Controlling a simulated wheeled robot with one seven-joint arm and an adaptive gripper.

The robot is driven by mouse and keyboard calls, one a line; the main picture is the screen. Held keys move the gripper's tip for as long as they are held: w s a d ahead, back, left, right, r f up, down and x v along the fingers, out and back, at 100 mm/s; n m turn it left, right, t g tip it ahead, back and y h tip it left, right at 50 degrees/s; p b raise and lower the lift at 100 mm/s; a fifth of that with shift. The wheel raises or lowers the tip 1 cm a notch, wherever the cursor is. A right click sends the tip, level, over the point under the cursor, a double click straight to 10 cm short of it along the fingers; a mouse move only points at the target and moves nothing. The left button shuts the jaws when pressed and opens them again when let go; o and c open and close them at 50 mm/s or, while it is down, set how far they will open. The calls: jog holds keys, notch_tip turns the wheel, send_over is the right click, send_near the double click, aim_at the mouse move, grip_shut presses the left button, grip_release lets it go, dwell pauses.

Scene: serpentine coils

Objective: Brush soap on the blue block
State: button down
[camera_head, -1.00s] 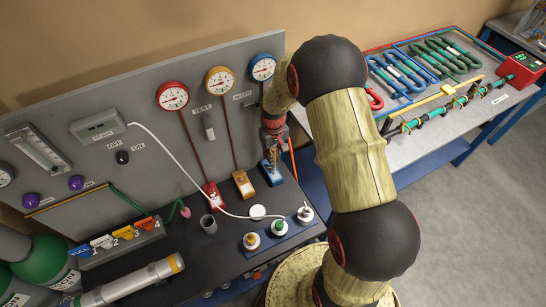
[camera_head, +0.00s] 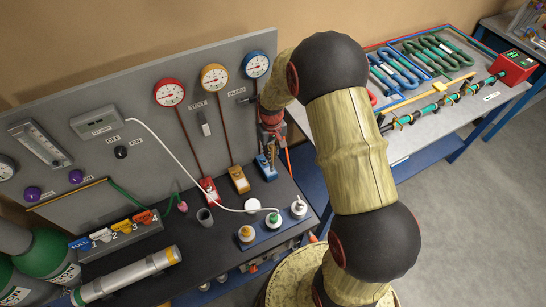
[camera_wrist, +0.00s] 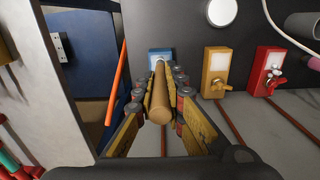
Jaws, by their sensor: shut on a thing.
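The blue block (camera_head: 266,168) sits at the back right of the dark bench, at the foot of the panel below the blue gauge. It also shows in the wrist view (camera_wrist: 154,52). My gripper (camera_head: 271,146) is just above it, pointing down. In the wrist view, my gripper (camera_wrist: 160,82) is shut on a brown wooden rod, seemingly the brush handle (camera_wrist: 160,103). The handle's far end lies over the blue block. The brush tip is hidden, so I cannot tell whether it touches the block. Any soap on the block is too small to make out.
Beside the blue block stand a yellow block (camera_head: 239,179) and a red block (camera_head: 209,190). A blue tray (camera_head: 262,240) with three capped bottles is in front. A white hose crosses the bench. An orange rod (camera_wrist: 117,82) stands left of my gripper in the wrist view.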

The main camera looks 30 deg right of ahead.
aim_at(272, 146)
notch_tip(272, 146, up, 2)
jog(key=shift+s+p, duration=0.1)
jog(key=shift+p, duration=0.3)
jog(key=shift+r+p, duration=0.9)
jog(key=shift+r, duration=0.7)
jog(key=shift+a, duration=0.1)
